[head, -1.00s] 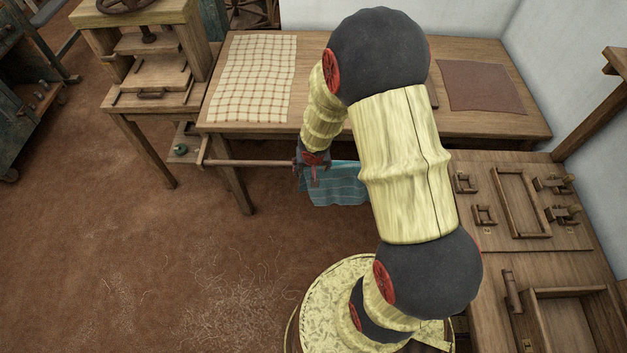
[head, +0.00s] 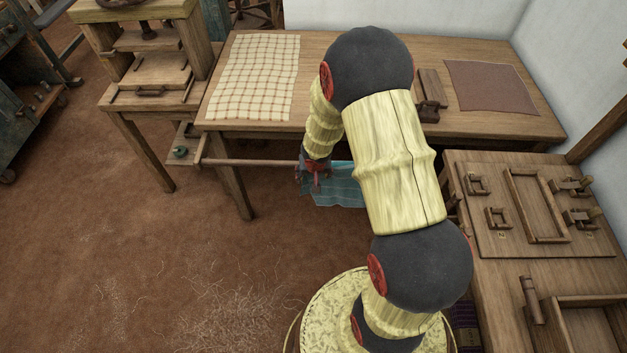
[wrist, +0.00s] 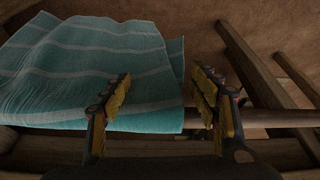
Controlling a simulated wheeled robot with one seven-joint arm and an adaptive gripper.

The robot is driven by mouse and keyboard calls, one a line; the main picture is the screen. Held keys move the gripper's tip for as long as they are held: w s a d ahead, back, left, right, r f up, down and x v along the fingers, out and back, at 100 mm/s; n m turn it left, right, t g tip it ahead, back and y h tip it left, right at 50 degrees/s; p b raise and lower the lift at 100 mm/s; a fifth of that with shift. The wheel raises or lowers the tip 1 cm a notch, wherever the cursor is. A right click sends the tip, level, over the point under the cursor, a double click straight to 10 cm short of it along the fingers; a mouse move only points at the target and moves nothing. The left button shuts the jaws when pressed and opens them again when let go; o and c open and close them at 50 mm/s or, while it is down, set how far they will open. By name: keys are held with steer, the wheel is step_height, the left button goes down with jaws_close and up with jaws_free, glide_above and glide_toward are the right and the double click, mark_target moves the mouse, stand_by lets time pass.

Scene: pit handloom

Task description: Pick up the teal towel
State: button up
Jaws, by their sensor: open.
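The teal towel (head: 338,186), with pale stripes, hangs over a wooden rail (head: 250,163) along the front of the long table. My arm hides part of it in the head view. In the wrist view the towel (wrist: 95,70) fills the left and upper left, draped over the rail (wrist: 270,118). My gripper (head: 317,180) is at the towel's left part in the head view. In the wrist view my gripper (wrist: 165,100) is open, with the towel's side edge between its two fingers. I cannot tell whether the fingers touch the cloth.
The long table (head: 322,80) bears a checked cloth (head: 255,78) and a brown cloth (head: 490,86). A wooden press (head: 150,60) stands at the left. A workbench (head: 465,275) with wooden fittings is at the right. The floor (head: 120,240) at left is clear.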

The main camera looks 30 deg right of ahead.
steer(key=shift+f, duration=0.1)
stand_by(0.3)
steer(key=shift+b+x, duration=1.1)
steer(key=shift+x, duration=0.35)
steer(key=shift+d, duration=0.1)
jaws_close()
stand_by(1.3)
steer(key=shift+w+r, duration=0.1)
steer(key=shift+r, duration=0.15)
steer(key=r+p, duration=0.3)
steer(key=r, duration=0.1)
steer(key=r+p, duration=0.8)
steer(key=shift+w+r, duration=0.25)
steer(key=shift+w, duration=0.05)
steer(key=shift+s, duration=0.15)
steer(key=shift+s+f, duration=0.15)
steer(key=shift+f, duration=0.2)
steer(key=shift+r, duration=0.1)
step_height(320, 180, up, 9)
steer(key=p, duration=0.8)
